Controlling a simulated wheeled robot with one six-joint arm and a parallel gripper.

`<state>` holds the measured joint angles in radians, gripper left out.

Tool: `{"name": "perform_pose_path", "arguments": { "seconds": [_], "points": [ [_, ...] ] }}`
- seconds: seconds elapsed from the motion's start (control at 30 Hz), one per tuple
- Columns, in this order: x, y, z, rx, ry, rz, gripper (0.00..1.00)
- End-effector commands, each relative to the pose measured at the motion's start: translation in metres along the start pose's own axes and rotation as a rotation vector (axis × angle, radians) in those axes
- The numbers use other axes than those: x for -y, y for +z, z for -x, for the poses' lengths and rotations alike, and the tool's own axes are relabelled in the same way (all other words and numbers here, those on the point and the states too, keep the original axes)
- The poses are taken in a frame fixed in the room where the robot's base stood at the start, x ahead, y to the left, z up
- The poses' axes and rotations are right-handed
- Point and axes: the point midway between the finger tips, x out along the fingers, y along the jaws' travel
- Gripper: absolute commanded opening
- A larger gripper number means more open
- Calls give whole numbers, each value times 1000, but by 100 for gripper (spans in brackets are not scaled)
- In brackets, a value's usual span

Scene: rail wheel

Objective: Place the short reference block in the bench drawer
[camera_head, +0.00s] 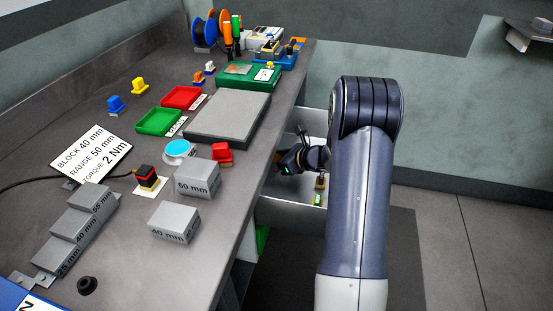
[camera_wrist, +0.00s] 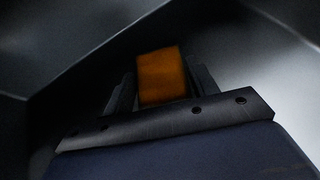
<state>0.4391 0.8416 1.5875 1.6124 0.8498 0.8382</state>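Two grey reference blocks stand on the bench: the one marked 40 mm (camera_head: 174,222) and, behind it, the one marked 60 mm (camera_head: 197,179). The 40 mm one is the shorter. The bench drawer (camera_head: 287,216) is open at the bench's right side. My gripper (camera_head: 281,160) is down in the drawer area, partly hidden by my arm. In the wrist view an orange block (camera_wrist: 162,76) sits between my two fingers, which appear closed against its sides. Whether the block touches the drawer floor I cannot tell.
A small green and yellow item (camera_head: 318,191) is in the drawer. A grey stepped gauge (camera_head: 80,227), a card (camera_head: 94,153), a red-black button (camera_head: 147,178), a large grey plate (camera_head: 228,116), and red (camera_head: 181,97) and green (camera_head: 158,121) trays occupy the bench.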

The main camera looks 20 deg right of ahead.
Motion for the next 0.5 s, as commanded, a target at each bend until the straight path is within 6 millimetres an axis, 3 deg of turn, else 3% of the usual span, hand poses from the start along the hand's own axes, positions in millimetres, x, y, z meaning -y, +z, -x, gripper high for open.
{"name": "perform_pose_path", "arguments": {
  "seconds": [0.2,0.5],
  "points": [
    [0,0,0,0,0,0,72],
    [0,3,2,0,0,0,72]
  ]
}}
